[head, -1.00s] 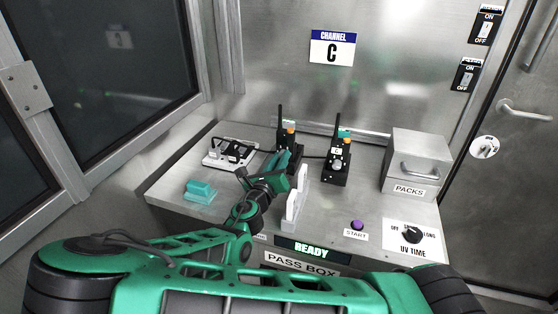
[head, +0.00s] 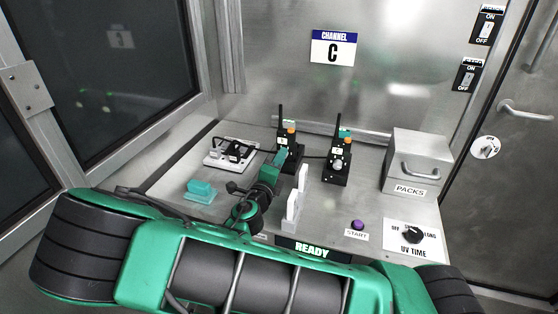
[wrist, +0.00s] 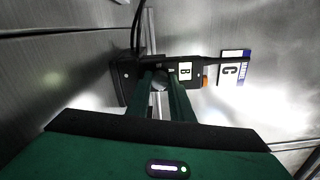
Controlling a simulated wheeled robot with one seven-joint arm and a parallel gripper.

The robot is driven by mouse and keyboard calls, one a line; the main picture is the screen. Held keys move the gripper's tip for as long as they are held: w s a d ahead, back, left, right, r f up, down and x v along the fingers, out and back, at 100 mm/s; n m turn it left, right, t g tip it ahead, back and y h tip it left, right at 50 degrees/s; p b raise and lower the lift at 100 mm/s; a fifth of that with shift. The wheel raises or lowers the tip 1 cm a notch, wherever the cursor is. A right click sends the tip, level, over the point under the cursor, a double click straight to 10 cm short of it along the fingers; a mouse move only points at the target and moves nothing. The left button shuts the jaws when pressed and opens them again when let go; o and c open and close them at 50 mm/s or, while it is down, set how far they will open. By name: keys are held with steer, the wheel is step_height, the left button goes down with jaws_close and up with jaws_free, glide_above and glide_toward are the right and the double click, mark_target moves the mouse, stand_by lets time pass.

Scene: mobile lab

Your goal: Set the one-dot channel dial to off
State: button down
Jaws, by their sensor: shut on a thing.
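Two black handheld radios stand in cradles at the back of the bench. In the wrist view the fingers (wrist: 161,82) close around the grey dial (wrist: 158,78). The radio appears sideways there, with a label B (wrist: 185,70) beside the dial. Dot marks and the dial's pointer cannot be made out.
A white upright holder (head: 294,208) stands just right of my arm. A teal block (head: 201,190) and a white tray (head: 230,153) lie left. The PACKS box (head: 418,158), purple START button (head: 357,225) and UV TIME dial (head: 412,234) are right.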

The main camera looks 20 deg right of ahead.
steer(key=shift+f+n, duration=0.1)
steer(key=shift+n, duration=0.7)
steer(key=shift+a, duration=0.1)
steer(key=c, duration=1.6)
jaws_free()
steer(key=shift+o, duration=0.2)
steer(key=shift+f, duration=0.1)
